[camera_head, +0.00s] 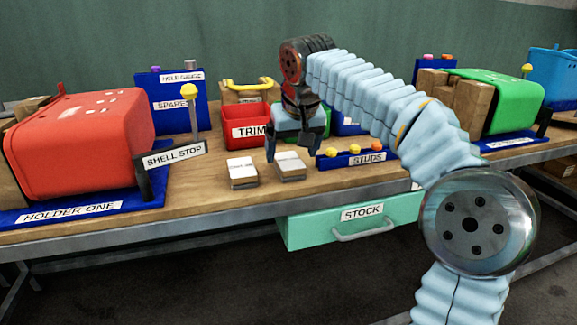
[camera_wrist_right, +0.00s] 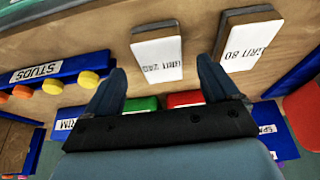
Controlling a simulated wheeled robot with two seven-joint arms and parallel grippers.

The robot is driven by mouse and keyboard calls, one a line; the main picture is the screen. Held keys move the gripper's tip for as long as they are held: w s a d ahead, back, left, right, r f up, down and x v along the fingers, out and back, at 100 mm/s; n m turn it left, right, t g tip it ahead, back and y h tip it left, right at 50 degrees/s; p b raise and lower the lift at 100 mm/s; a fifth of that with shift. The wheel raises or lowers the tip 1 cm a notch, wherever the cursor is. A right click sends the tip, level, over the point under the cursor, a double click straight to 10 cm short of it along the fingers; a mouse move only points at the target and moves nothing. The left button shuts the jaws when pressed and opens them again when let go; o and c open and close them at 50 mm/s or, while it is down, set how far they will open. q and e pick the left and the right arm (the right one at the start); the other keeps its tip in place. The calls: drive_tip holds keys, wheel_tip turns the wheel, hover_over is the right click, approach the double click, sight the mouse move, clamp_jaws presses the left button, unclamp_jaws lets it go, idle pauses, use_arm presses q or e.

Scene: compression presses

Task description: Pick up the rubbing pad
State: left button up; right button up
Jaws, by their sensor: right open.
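Two small block-shaped pads with white labelled tops and grey-brown bodies lie side by side near the bench's front edge. The left pad (camera_head: 242,172) reads GRIT 180 in the right wrist view (camera_wrist_right: 246,46). The right pad (camera_head: 290,166) shows between the fingers in the right wrist view (camera_wrist_right: 157,56); its grit number is hard to read. My right gripper (camera_head: 291,150) points down, open and empty, just above and behind the right pad. Its fingers are spread and appear apart from the pad. My left gripper is not in view.
A blue studs rack (camera_head: 350,158) with yellow and orange knobs stands close right of the pads. A red TRIM bin (camera_head: 243,124) is behind. The red press block (camera_head: 85,135) and SHELL STOP lever (camera_head: 174,154) stand left. The green STOCK drawer (camera_head: 345,222) hangs below the bench.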

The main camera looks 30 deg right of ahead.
sight(289, 160)
drive_tip(key=x, duration=0.4)
drive_tip(key=shift+w, duration=0.1)
drive_tip(key=c, duration=1.1)
drive_tip(key=shift+c, duration=0.2)
drive_tip(key=shift+r, duration=0.1)
